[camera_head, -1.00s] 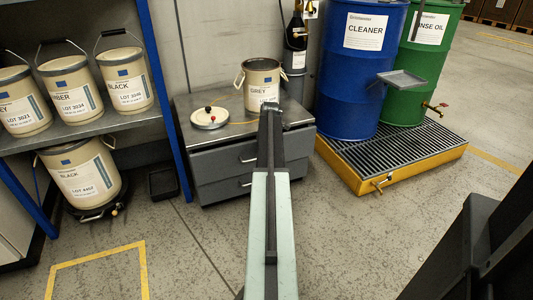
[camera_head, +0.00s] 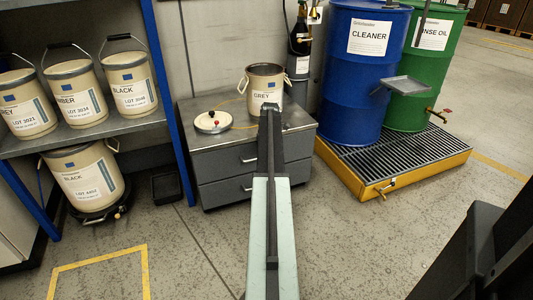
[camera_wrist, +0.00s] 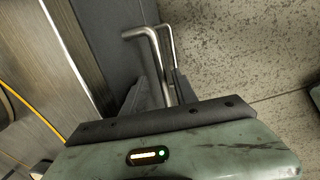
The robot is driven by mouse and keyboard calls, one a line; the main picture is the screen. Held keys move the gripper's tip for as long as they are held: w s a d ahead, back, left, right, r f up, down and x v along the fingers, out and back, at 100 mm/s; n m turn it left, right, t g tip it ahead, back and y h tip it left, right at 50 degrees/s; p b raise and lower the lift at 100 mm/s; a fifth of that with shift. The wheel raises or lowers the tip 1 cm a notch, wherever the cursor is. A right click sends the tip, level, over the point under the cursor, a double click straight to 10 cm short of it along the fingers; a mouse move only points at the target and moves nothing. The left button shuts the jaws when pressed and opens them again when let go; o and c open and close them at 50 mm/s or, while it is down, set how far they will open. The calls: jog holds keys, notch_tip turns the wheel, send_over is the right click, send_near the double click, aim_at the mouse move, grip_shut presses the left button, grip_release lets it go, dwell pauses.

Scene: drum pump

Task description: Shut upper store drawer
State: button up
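The grey store cabinet (camera_head: 185,120) stands against the back wall. Its upper drawer (camera_head: 218,165) has a pale bar handle (camera_head: 248,160), and a lower drawer (camera_head: 218,192) is below it. My arm covers the right part of both fronts, so I cannot tell how far the upper drawer stands out. In the wrist view, my gripper (camera_wrist: 160,95) has its dark fingers apart, with a bent metal handle (camera_wrist: 152,50) reaching between them. A second bar shows beside it. Contact with the handle is not clear. In the head view my arm's end hides the fingers.
A grey-labelled pail (camera_head: 262,85) and a round lid (camera_head: 212,122) sit on the cabinet top. A blue-framed shelf with pails (camera_head: 127,80) stands at left. Blue (camera_head: 355,90) and green drums stand on a yellow spill pallet (camera_head: 420,165) at right. The floor in front is open.

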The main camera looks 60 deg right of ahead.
jog(key=shift+r, duration=0.1)
notch_tip(320, 180, up, 7)
jog(key=s+p, duration=0.1)
jog(key=p, duration=0.6)
jog(key=shift+a+r+p, duration=0.2)
jog(key=shift+a+p, duration=0.1)
jog(key=shift+a, duration=0.15)
jog(key=shift+s, duration=0.1)
